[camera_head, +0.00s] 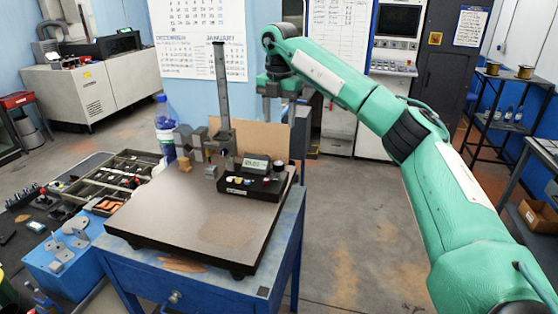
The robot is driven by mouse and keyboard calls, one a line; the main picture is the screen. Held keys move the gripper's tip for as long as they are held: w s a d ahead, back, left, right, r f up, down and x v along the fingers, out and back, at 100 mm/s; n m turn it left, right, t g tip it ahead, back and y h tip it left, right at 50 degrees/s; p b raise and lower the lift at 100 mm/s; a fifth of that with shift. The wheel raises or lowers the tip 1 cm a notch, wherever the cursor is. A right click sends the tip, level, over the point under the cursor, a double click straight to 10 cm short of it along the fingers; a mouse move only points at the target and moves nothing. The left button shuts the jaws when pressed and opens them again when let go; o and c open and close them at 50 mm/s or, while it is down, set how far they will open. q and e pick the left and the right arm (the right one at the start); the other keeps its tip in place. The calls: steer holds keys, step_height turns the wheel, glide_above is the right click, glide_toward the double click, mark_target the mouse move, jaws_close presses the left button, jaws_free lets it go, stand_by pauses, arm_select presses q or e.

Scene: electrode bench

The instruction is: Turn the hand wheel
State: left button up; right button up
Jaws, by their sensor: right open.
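A height gauge with a tall grey column (222,95) stands at the back of the dark flat plate (200,225). Its black base (250,186) carries a small display (256,165) and several small coloured controls. A small dark round part at the base's right end (279,167) looks like the hand wheel, but it is too small to be sure. My right gripper (279,109) is open and empty, pointing down. In the picture it is above the base and right of the column, apart from both. My left gripper is not in view.
The plate lies on a blue table (190,290). Small metal blocks (184,143) stand left of the column, with a blue bottle (165,125) behind. A tray of parts (118,182) is at left. The plate's front is clear.

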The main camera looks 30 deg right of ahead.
mark_target(279, 163)
step_height(279, 163, down, 14)
steer(key=n+p, duration=0.3)
steer(key=n, duration=1)
steer(key=shift+r, duration=0.1)
steer(key=c, duration=1)
steer(key=shift+o, duration=0.2)
steer(key=shift+m, duration=0.4)
